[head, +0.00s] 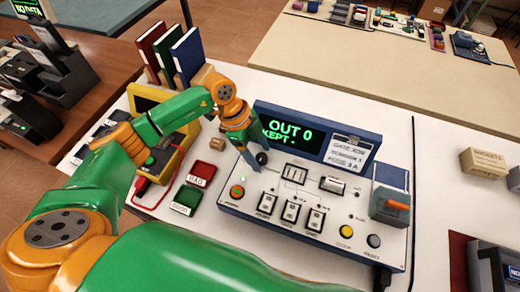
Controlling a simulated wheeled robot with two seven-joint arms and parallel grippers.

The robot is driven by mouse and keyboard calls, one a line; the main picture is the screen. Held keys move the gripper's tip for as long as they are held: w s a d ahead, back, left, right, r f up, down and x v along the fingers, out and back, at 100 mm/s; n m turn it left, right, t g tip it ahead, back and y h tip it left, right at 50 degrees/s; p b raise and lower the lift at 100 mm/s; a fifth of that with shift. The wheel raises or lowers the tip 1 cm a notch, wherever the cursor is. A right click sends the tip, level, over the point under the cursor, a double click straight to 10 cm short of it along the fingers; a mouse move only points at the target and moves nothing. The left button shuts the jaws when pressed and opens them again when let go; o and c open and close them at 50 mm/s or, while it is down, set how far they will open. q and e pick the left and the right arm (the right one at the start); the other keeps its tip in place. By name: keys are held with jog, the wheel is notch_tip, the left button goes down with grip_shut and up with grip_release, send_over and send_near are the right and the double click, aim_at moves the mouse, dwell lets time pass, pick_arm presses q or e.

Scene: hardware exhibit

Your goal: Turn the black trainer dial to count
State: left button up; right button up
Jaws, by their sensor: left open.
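The trainer (330,235) is a white panel on the table with a raised blue display housing behind it. Its screen (290,130) reads "OUT 0" and "KEPT -" in green. A small black dial (262,158) sits at the panel's upper left, below the screen. My left gripper (250,160) is open and points down at the dial, with its fingertips close beside it. The fingers partly hide the dial, and I cannot tell whether they touch it. My right gripper is not in view.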

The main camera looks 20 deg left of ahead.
pick_arm(q)
jog(key=shift+w+f, duration=0.1)
jog(key=shift+f, duration=0.2)
grip_shut()
jog(key=m+g+b, duration=0.1)
jog(key=m, duration=0.1)
jog(key=m+b, duration=0.1)
jog(key=m, duration=0.1)
jog(key=shift+w+d+f+m+g, duration=0.1)
jog(key=shift+m+g, duration=0.2)
jog(key=shift+g, duration=0.1)
jog(key=m+g+y+b, duration=0.1)
jog(key=m+b, duration=0.2)
jog(key=m, duration=0.1)
jog(key=shift+m, duration=0.3)
